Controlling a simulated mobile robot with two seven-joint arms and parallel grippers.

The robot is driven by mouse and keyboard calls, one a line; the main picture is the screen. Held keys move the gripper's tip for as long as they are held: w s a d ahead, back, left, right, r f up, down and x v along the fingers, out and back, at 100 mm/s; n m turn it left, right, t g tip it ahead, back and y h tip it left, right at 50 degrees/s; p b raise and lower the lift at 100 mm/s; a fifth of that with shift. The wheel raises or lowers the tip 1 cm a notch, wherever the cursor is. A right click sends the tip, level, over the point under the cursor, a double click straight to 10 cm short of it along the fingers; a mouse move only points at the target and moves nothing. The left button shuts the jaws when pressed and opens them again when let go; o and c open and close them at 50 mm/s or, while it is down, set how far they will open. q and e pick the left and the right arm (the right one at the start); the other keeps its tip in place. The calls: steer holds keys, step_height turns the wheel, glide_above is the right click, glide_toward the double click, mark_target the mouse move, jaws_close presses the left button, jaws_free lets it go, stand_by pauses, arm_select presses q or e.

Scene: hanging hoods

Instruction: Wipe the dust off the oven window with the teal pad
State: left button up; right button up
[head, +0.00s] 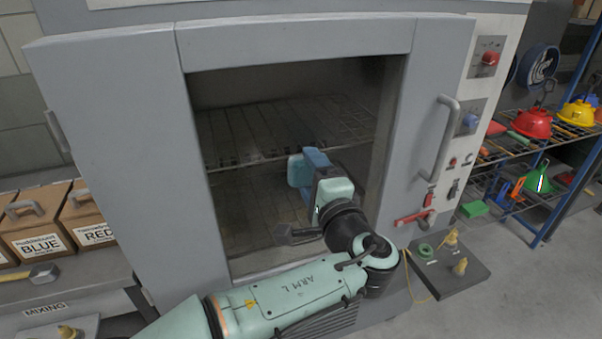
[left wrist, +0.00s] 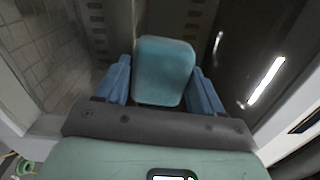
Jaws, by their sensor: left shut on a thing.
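The oven window (head: 250,125) is a large dark pane in a grey door, with wire racks showing behind it. Parts of the pane look hazy, but I cannot tell exactly where dust lies. My left gripper (head: 314,160) is in front of the window, right of its middle. Its blue fingers are shut on the teal pad (head: 298,171). In the left wrist view the teal pad (left wrist: 164,70) sits between both fingers of the left gripper (left wrist: 162,85), facing the pane. I cannot tell whether the pad touches the glass. My right gripper is not in view.
The door handle (head: 445,140) stands out right of the window. A red lever (head: 413,217) sits below it. Boxes (head: 38,232) stand on a bench at left. A rack with coloured hoods (head: 533,122) is at right. A low dark platform (head: 450,268) holds small parts.

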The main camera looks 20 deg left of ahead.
mark_target(353, 155)
arm_select(q)
steer(key=shift+w+d+p, duration=0.8)
steer(key=shift+d+p, duration=0.05)
steer(key=shift+d, duration=0.2)
steer(key=shift+w+d+r+p, duration=0.1)
steer(key=shift+w+d+p, duration=0.55)
steer(key=shift+d, duration=0.25)
steer(key=shift+w+d+p, duration=0.5)
steer(key=shift+d+p, duration=0.15)
steer(key=shift+d, duration=0.25)
steer(key=shift+w+d+r+p, duration=0.1)
steer(key=shift+w+d+p, duration=0.55)
steer(key=shift+d+p, duration=0.35)
steer(key=shift+w+d+p, duration=0.3)
steer(key=shift+d, duration=0.15)
steer(key=shift+s, duration=0.1)
